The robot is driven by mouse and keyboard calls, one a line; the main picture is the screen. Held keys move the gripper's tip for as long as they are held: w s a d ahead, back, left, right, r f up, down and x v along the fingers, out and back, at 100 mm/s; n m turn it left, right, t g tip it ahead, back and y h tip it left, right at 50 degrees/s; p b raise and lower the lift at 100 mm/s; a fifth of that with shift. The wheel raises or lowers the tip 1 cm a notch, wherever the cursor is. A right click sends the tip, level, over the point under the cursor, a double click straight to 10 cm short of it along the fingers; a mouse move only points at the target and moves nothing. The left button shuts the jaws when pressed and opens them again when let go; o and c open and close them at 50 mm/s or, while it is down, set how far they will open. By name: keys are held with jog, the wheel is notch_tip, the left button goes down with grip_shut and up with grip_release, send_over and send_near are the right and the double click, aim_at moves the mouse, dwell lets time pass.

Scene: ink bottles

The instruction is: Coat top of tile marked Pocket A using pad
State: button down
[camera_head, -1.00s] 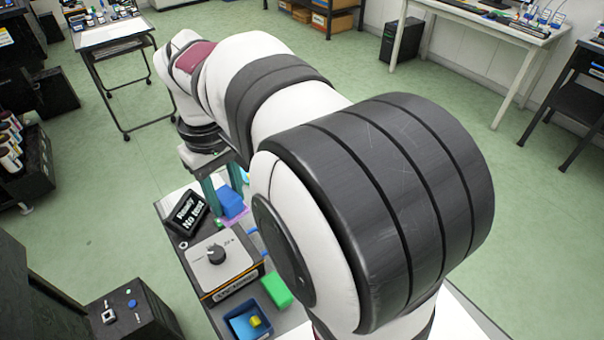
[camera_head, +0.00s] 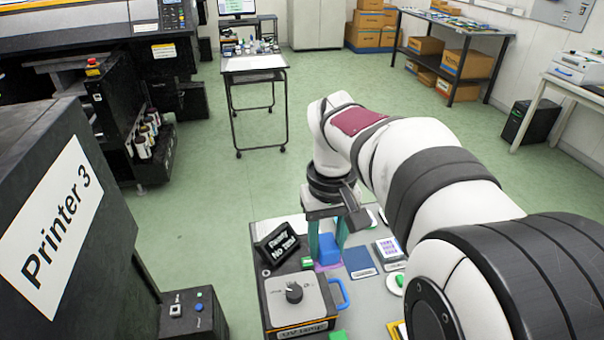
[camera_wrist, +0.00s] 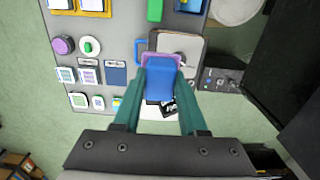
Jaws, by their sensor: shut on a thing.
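My gripper (camera_head: 326,245), with teal fingers, points down over the work table and is shut on a blue block (camera_head: 327,253). In the wrist view the block (camera_wrist: 159,88) sits between the fingers (camera_wrist: 160,72), with a pink-purple layer (camera_wrist: 161,58) at its far end. I cannot tell whether this layer belongs to the block or lies beneath it. A dark blue panel (camera_head: 360,262) lies just right of the gripper; it also shows in the wrist view (camera_wrist: 115,76). No Pocket A mark is readable, so I cannot tell which piece is that tile.
A white card with purple print (camera_head: 388,248) lies to the right. The dark Printer 3 cabinet (camera_head: 60,225) fills the left.

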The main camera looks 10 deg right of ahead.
jog(key=s+d+f, duration=0.3)
jog(key=d+f, duration=0.2)
jog(key=f, duration=0.1)
jog(key=s+d+f, duration=0.3)
jog(key=d+f, duration=0.2)
jog(key=f, duration=0.2)
jog(key=s+d+f, duration=0.3)
jog(key=d+f, duration=0.3)
jog(key=shift+f, duration=0.65)
jog(key=shift+f, duration=1)
